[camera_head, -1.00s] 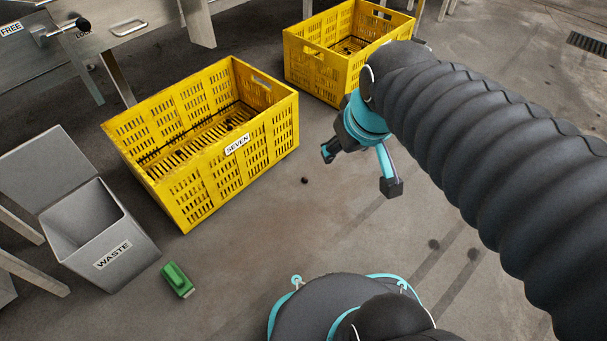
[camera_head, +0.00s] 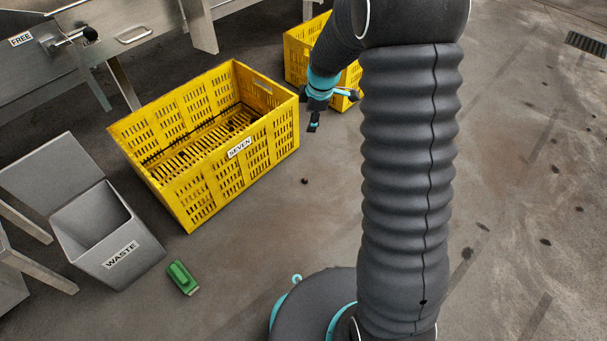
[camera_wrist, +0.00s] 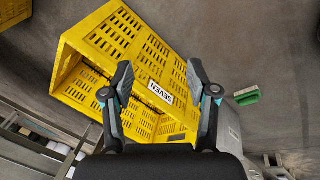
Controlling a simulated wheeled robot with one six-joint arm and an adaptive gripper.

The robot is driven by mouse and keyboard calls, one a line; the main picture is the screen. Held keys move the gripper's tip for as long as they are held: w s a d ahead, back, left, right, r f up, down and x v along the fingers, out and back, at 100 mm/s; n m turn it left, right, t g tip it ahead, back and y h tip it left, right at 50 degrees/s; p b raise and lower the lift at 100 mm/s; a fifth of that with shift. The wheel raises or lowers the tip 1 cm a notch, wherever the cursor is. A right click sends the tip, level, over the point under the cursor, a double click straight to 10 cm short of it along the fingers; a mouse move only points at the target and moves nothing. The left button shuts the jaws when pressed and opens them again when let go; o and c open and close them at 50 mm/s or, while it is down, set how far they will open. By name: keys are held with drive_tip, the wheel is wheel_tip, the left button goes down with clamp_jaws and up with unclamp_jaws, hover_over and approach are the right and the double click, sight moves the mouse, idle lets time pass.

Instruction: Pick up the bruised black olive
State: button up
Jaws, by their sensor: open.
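A small dark round thing, which looks like the black olive (camera_head: 305,181), lies on the concrete floor to the right of the yellow crate labelled SEVEN. It is too small to make out any bruise, and I cannot find it in the wrist view. My gripper (camera_head: 314,117) is up and slightly right of it in the head view, apart from it, near the crate's right corner. In the wrist view my gripper (camera_wrist: 160,78) has its two fingers spread with nothing held between them, and the SEVEN crate lies beyond.
The SEVEN crate (camera_head: 271,133) holds a few dark bits. A second yellow crate (camera_head: 296,62) stands behind my arm. A grey WASTE bin (camera_head: 135,262) and a green brush-like thing (camera_head: 182,278) are at the lower left. Dark spots mark the floor at right. Floor around the olive is clear.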

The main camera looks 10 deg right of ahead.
drive_tip(key=w+f+n+p, duration=0.1)
drive_tip(key=w+f+n, duration=0.1)
drive_tip(key=f, duration=0.5)
drive_tip(key=w+f+n, duration=0.3)
drive_tip(key=f, duration=0.4)
drive_tip(key=n+g, duration=0.1)
drive_tip(key=n, duration=0.2)
hover_over(306, 180)
drive_tip(key=f, duration=1.2)
drive_tip(key=f+p, duration=0.1)
drive_tip(key=f, duration=0.5)
drive_tip(key=shift+s+d+f, duration=0.2)
drive_tip(key=shift+d, duration=0.1)
drive_tip(key=shift+w+a+f, duration=0.1)
drive_tip(key=shift+a+f, duration=0.1)
drive_tip(key=shift+f, duration=1.4)
drive_tip(key=shift+w+a+f, duration=0.1)
drive_tip(key=shift+a+f, duration=0.05)
drive_tip(key=shift+f, duration=1.45)
drive_tip(key=c, duration=0.8)
